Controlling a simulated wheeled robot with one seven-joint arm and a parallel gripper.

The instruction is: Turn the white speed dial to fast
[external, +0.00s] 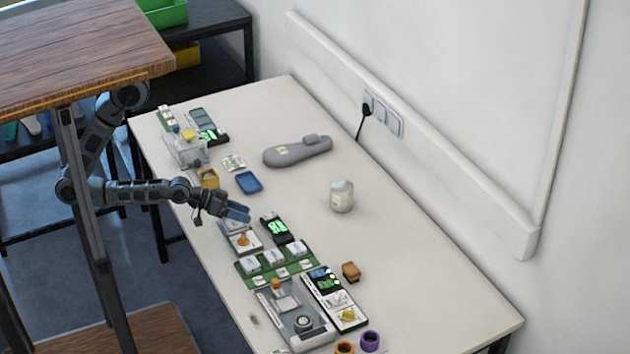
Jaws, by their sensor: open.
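A grey device (280,310) lies at the near end of the white table. It carries a round pale knob with a dark ring (304,322), which may be the white speed dial; its markings are too small to read. My gripper (240,212) has blue fingertips and is open and empty. It reaches in from the left, above the table's left side, near a small panel with an orange knob (243,239). It is well apart from the pale knob, which lies nearer the camera. Whether it touches the orange-knob panel cannot be told.
A green board with several white blocks (274,262) lies between my gripper and the grey device. A black-and-white panel with a yellow knob (348,314) lies beside the device. The table's right side is mostly clear.

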